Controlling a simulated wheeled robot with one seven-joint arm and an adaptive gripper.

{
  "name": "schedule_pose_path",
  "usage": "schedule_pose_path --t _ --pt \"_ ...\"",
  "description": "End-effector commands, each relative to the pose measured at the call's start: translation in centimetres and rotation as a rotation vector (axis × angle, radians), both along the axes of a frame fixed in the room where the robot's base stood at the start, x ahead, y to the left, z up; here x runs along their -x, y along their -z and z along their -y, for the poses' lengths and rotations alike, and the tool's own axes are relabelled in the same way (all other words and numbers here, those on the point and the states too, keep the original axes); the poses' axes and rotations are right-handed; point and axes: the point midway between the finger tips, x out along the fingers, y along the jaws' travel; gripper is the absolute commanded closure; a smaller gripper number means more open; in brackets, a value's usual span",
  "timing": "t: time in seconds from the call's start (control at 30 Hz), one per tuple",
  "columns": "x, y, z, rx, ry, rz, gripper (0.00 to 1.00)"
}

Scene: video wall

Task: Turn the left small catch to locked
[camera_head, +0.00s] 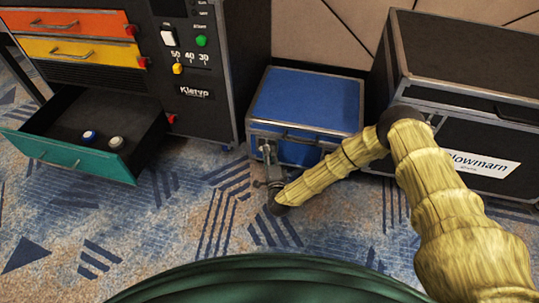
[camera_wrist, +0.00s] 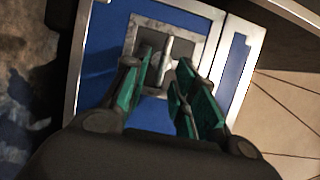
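A blue case (camera_head: 305,98) with metal edges stands on the carpet, and its blue front (camera_wrist: 105,50) fills much of the wrist view. The left small catch (camera_wrist: 164,60) is a grey metal plate with a raised bar, seen close up in the wrist view. My gripper (camera_wrist: 165,85) has its teal fingers apart, with the catch's bar showing between and just beyond the tips. I cannot tell whether a finger touches it. In the head view my gripper (camera_head: 268,158) is at the left of the case front and hides most of the catch.
A black cabinet (camera_head: 195,118) stands left of the case, with an open teal drawer (camera_head: 75,155) holding two round knobs. A large black case (camera_head: 465,60) stands close on the right. The patterned carpet (camera_head: 150,220) in front is clear.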

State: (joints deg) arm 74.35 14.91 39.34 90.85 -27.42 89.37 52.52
Motion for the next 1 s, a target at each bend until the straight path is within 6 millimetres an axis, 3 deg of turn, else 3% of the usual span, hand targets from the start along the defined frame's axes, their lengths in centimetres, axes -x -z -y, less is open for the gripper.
schedule_pose_path --t 0.17,0.6,0.8,1.0 --pt "1.9 0.1 0.3 0.000 0.000 -0.002 0.72" --pt "9.5 0.2 1.3 -0.001 0.000 -0.003 0.72" --pt "11.2 0.1 1.5 0.000 0.000 0.000 0.72" --pt "11.7 0.1 1.6 0.000 0.000 0.000 0.72"
